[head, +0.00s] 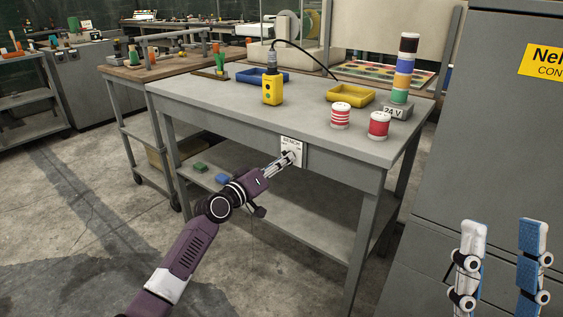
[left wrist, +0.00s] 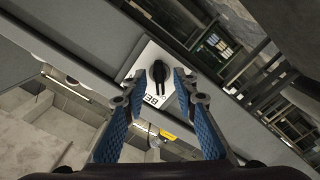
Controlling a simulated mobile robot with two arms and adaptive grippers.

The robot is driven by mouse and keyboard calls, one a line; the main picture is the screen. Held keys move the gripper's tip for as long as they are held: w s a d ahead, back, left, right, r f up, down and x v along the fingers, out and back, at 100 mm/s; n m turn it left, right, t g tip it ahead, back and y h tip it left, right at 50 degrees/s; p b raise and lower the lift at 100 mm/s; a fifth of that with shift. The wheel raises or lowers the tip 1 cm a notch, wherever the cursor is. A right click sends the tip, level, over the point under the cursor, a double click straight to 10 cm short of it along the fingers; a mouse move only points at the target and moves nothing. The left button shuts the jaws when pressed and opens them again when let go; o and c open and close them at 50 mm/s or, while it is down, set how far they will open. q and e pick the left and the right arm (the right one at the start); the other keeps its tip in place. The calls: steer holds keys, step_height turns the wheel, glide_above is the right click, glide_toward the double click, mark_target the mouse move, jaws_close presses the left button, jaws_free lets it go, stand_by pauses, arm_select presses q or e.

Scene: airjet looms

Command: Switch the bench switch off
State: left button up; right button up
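The bench switch is a white plate (head: 292,146) lettered "BENCH" on the front edge of the grey workbench. Its black rotary knob (left wrist: 158,72) shows in the left wrist view. My left gripper (head: 291,158) is at the plate and covers the knob in the head view. In the left wrist view its two fingertips (left wrist: 160,76) stand apart, one on each side of the knob. I cannot tell whether they touch it. The plate's markings are partly hidden. My right gripper (head: 502,226) is open and empty at the lower right, away from the bench.
On the grey bench (head: 215,98) stand a yellow device (head: 272,91) with a cable, a yellow tray (head: 350,96), red-and-white spools (head: 341,115) and a coloured signal tower (head: 405,66). A grey cabinet (head: 490,130) closes off the right. The floor at left is clear.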

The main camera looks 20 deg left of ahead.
arm_select(q)
steer(key=shift+s, duration=0.1)
steer(key=p+v, duration=0.2)
steer(key=v, duration=0.4)
stand_by(0.4)
steer(key=v, duration=1.2)
